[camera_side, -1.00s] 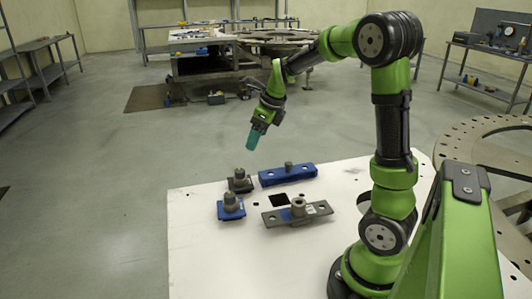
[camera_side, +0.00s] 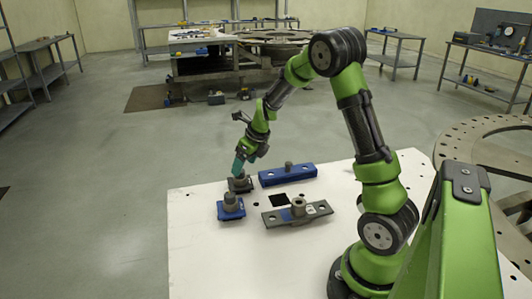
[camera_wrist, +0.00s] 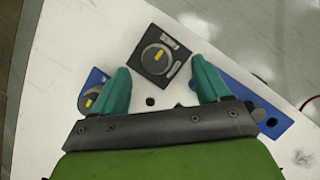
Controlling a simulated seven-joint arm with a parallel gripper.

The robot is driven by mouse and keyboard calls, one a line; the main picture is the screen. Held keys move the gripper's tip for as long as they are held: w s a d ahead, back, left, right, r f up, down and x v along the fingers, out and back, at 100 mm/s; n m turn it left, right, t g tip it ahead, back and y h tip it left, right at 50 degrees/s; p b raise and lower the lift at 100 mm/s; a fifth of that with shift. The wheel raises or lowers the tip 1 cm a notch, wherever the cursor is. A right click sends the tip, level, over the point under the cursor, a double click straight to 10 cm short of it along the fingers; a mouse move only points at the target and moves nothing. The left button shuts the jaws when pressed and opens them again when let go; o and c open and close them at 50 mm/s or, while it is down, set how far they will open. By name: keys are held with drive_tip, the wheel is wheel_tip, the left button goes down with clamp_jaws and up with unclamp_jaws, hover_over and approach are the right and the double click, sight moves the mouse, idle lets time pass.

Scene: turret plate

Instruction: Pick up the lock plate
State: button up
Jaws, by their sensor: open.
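Several plate pieces stand on the white table; no readable label tells which is the lock plate. A dark square plate with a round knob (camera_side: 240,187) is at the back left; it also shows between the fingers in the wrist view (camera_wrist: 147,63). My gripper (camera_side: 238,166) has teal fingers, open and pointing down, close above or beside that knob. In the wrist view my gripper (camera_wrist: 160,66) holds nothing. A blue square plate with a knob (camera_side: 231,214) is in front of it. A long blue bar (camera_side: 288,177) and a long grey bar (camera_side: 318,210) lie to the right.
The white table (camera_side: 200,260) has bare room at the front left. A black square (camera_side: 363,200) lies on the table beside the grey bar. In the wrist view, the blue square plate (camera_wrist: 97,82) is left of the fingers and the blue bar (camera_wrist: 272,121) is right, close to them.

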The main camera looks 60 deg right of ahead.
sight(240, 183)
drive_tip(key=x, duration=0.5)
drive_tip(key=shift+a, duration=0.35)
drive_tip(key=c, duration=1.3)
